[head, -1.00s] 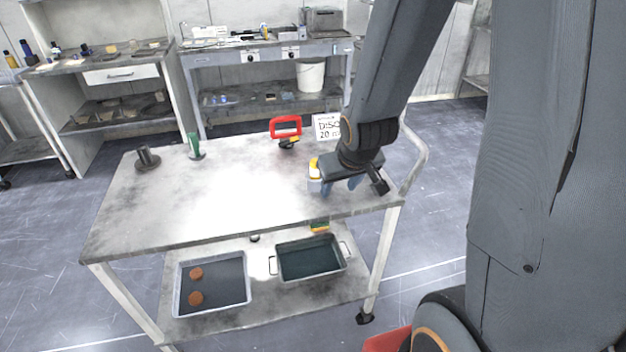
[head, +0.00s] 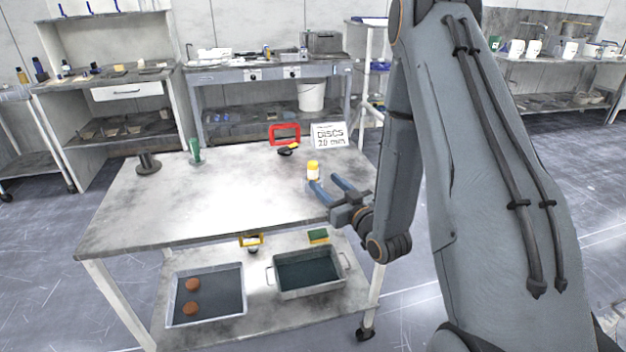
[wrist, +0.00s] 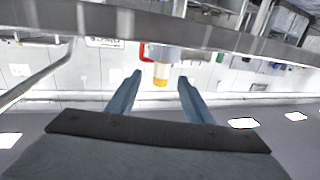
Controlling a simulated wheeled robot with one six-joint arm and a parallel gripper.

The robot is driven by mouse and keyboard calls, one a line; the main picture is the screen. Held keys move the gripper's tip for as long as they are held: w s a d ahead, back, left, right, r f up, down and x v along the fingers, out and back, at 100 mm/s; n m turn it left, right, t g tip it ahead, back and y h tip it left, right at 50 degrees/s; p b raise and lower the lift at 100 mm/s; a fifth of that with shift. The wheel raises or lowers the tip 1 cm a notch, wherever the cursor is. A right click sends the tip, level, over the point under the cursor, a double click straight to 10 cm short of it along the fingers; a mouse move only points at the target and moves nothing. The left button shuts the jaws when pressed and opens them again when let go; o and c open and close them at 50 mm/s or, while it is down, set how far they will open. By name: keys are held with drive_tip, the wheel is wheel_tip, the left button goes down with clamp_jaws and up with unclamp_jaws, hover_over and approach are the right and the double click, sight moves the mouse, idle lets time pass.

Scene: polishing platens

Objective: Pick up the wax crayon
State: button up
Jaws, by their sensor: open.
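A short upright white cylinder with a yellow top, which looks to be the wax crayon (head: 313,170), stands on the cart's top near its right end. My gripper (head: 327,182) is open, with its two blue fingers pointing at the cylinder from the near right side. The fingers look empty. In the wrist view the crayon (wrist: 160,78) appears upside down, in line with the gap between the fingertips (wrist: 160,75). Whether it is between the fingers or just beyond them I cannot tell.
On the cart top (head: 230,205) are a red frame (head: 285,134), a black-and-yellow item (head: 289,149), a disc sign (head: 329,135), a green bottle (head: 195,151) and a dark spool (head: 148,163). Two trays (head: 207,322) (head: 310,293) sit below. The top's front middle is clear.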

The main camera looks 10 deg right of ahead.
sight(315, 173)
drive_tip(key=x, duration=0.1)
drive_tip(key=p+x, duration=0.1)
drive_tip(key=x, duration=0.1)
drive_tip(key=shift+a+r, duration=0.15)
drive_tip(key=shift+a, duration=0.2)
drive_tip(key=p+x, duration=0.1)
drive_tip(key=x, duration=0.2)
drive_tip(key=shift+w+r, duration=0.15)
drive_tip(key=shift+w, duration=0.15)
drive_tip(key=shift+w+a, duration=0.1)
drive_tip(key=shift+w, duration=0.45)
drive_tip(key=c, duration=1.1)
drive_tip(key=shift+c, duration=0.2)
drive_tip(key=shift+r, duration=0.1)
wheel_tip(315, 173, up, 28)
drive_tip(key=b, duration=0.2)
drive_tip(key=shift+b, duration=0.3)
